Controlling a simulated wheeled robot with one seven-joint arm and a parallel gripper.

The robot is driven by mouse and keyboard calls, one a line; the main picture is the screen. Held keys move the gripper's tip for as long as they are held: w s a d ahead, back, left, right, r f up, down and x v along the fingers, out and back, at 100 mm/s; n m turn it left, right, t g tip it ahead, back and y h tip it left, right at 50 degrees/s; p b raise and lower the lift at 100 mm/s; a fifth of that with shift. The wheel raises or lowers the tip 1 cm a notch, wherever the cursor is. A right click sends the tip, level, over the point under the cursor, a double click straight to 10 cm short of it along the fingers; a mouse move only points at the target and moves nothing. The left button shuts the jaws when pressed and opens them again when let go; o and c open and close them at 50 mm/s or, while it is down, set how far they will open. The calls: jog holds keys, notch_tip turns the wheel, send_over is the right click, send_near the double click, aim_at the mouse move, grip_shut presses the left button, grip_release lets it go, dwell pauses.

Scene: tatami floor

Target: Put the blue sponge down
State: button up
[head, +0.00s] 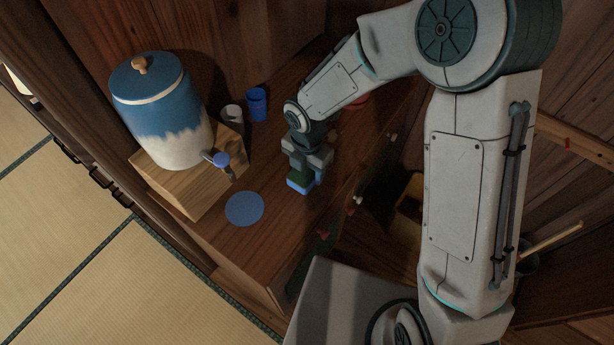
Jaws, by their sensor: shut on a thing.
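The blue sponge (301,187) is small and blue, with a dark green part above it. My gripper (303,172) is shut on it from above, over the wooden cabinet top (270,180). The jaws hide much of the sponge. I cannot tell whether the sponge touches the wood or hangs just above it.
A blue-and-white lidded dispenser (165,105) stands on a wooden block (200,185) to the left. A flat blue disc (244,208) lies in front of it. A blue cup (257,104) and a grey-white cup (233,118) stand behind. A yellowish bin (408,208) is lower right.

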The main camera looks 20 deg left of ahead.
aim_at(307, 179)
jog(key=shift+f, duration=2.05)
jog(key=shift+f, duration=0.1)
jog(key=o, duration=0.9)
jog(key=shift+o, duration=0.2)
